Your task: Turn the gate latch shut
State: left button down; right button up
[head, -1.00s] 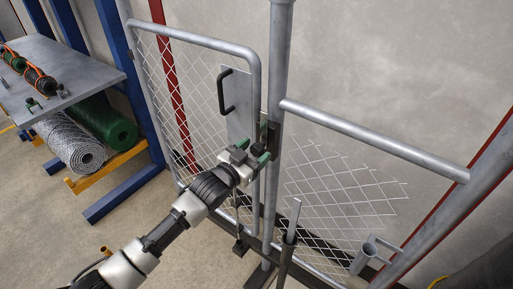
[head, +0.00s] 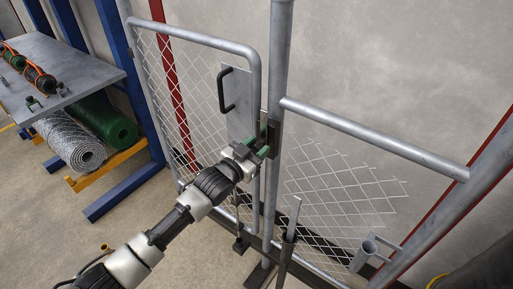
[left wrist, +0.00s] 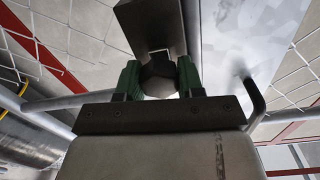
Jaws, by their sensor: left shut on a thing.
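The gate (head: 206,43) is a grey tube frame with wire mesh, standing beside an upright post (head: 279,60). A dark latch (head: 272,131) sits at the gate's edge by the post, partly hidden by my gripper. My left gripper (head: 262,148) is at the latch, its green fingers around the latch part. In the left wrist view the green fingers (left wrist: 160,80) are shut on a dark rounded latch knob (left wrist: 158,72), below a dark block (left wrist: 150,22). Whether the latch is fully turned cannot be told. My right gripper is not in view.
A black pull handle (head: 221,92) on a metal plate (head: 240,110) is just above my gripper. A horizontal rail (head: 375,137) and loose mesh (head: 335,190) lie to the right. A shelf (head: 60,75) with mesh rolls (head: 75,145) stands at the left.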

pick_arm(q)
jog(key=shift+n, duration=0.3)
jog(key=n, duration=0.3)
jog(key=shift+n, duration=0.3)
jog(key=n, duration=0.4)
jog(key=shift+f+n, duration=0.1)
jog(key=shift+n, duration=0.3)
jog(key=n+b, duration=0.1)
jog(key=n, duration=0.3)
jog(key=shift+n, duration=0.3)
jog(key=shift+n+t, duration=0.3)
jog(key=shift+n, duration=2)
jog(key=c, duration=0.7)
grip_release()
jog(key=shift+a, duration=0.1)
